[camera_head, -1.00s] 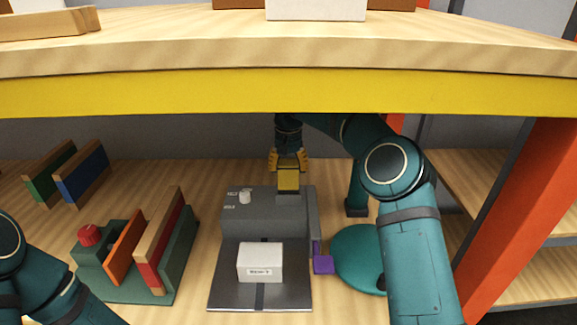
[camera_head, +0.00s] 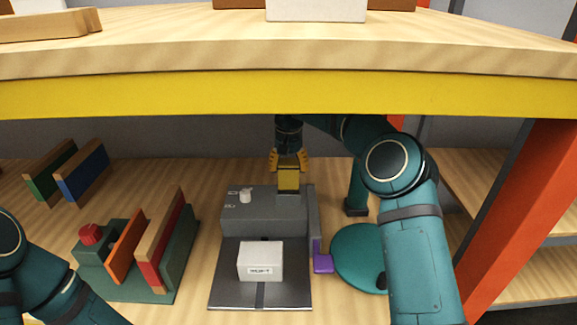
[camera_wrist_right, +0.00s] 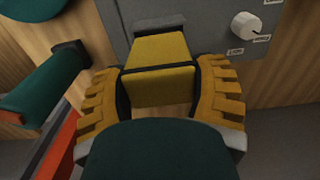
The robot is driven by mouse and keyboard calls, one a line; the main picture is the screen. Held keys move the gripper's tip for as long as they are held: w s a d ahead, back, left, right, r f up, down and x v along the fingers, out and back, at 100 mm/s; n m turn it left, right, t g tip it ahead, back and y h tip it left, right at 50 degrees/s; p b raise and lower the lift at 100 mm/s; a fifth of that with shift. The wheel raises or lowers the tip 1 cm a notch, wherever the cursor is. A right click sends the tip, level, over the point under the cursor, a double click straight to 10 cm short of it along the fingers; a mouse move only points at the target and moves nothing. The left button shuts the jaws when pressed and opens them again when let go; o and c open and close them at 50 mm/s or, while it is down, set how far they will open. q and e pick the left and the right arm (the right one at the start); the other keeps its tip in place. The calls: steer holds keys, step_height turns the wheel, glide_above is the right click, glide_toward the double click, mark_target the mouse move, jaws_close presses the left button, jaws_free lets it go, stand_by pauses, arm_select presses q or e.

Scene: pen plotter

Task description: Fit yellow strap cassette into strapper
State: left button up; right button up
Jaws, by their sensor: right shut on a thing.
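The yellow strap cassette (camera_head: 288,178) is at the back right of the grey strapper (camera_head: 262,210), at its top rear edge. My right gripper (camera_head: 289,160) is shut on the cassette from behind. In the right wrist view the cassette (camera_wrist_right: 160,70) sits between the yellow ribbed fingers (camera_wrist_right: 165,95), with a dark band across it, and its far end is against the grey strapper body (camera_wrist_right: 200,25). How deep it sits in the strapper cannot be told. My left arm shows at lower left, but its gripper is out of view.
A white box (camera_head: 260,262) lies on the strapper's plate. A purple part (camera_head: 322,263) and a teal disc (camera_head: 356,258) are at its right. A green rack (camera_head: 180,250) with coloured slabs stands left. The shelf above has a yellow edge (camera_head: 200,92).

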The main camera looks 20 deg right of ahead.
mark_target(289, 180)
steer(key=shift+r+p, duration=0.1)
steer(key=shift+p, duration=0.7)
stand_by(0.5)
steer(key=shift+f+b, duration=1.15)
steer(key=shift+f, duration=1.5)
steer(key=o, duration=1.3)
steer(key=shift+o, duration=0.2)
step_height(289, 180, up, 12)
steer(key=shift+r, duration=0.1)
